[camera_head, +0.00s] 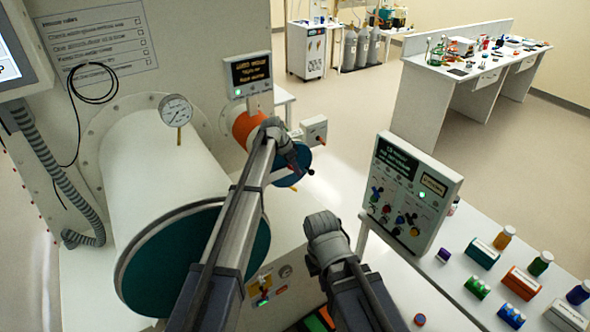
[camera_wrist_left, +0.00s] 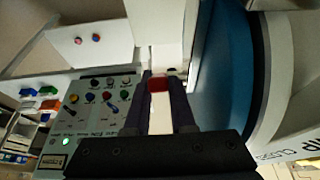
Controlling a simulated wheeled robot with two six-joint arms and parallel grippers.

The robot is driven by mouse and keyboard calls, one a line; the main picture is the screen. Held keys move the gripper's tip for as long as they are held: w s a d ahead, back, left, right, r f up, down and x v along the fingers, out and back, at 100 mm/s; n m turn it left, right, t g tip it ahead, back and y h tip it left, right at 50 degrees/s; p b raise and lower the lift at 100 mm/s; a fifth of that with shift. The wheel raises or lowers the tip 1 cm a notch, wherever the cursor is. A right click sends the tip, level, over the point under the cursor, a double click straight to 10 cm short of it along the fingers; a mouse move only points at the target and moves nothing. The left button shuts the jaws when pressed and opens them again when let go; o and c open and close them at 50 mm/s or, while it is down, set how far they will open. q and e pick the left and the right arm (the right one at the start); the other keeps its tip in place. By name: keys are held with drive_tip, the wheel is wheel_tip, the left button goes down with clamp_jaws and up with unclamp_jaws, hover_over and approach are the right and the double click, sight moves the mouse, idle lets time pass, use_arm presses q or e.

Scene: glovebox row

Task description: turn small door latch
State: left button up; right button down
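The small door (camera_head: 288,178) is a blue-teal disc on the end of the orange small chamber (camera_head: 243,127). In the left wrist view its blue face (camera_wrist_left: 226,70) stands just right of the fingers. My left gripper (camera_head: 303,168) is beside the door's right edge in the head view. In the left wrist view my left gripper (camera_wrist_left: 160,88) has a red latch handle (camera_wrist_left: 159,84) between its fingertips. The handle fills the gap and appears touched on both sides. The rest of the latch is mostly hidden.
The large chamber (camera_head: 155,160) with its teal door (camera_head: 185,262) stands left, under my left arm. A control panel (camera_head: 408,195) rises on the right, before a table of bottles and boxes (camera_head: 519,283). A grey switch box (camera_head: 314,130) sits behind the small door.

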use_arm(q)
clamp_jaws()
drive_tip(key=shift+w+d+r+g+y+p, duration=0.2)
drive_tip(key=shift+g+y+p, duration=0.1)
drive_tip(key=shift+y+p, duration=0.1)
drive_tip(key=shift+w+g+y+p, duration=0.1)
drive_tip(key=shift+g+y+p, duration=0.2)
drive_tip(key=shift+y, duration=0.1)
drive_tip(key=shift+w+d+f+g+y, duration=0.1)
drive_tip(key=shift+f+g+y, duration=0.05)
drive_tip(key=shift+g+y, duration=0.65)
drive_tip(key=shift+f+y, duration=0.1)
drive_tip(key=shift+y, duration=0.4)
drive_tip(key=shift+s+g+y, duration=0.25)
drive_tip(key=shift+g+y, duration=0.05)
drive_tip(key=o, duration=0.5)
unclamp_jaws()
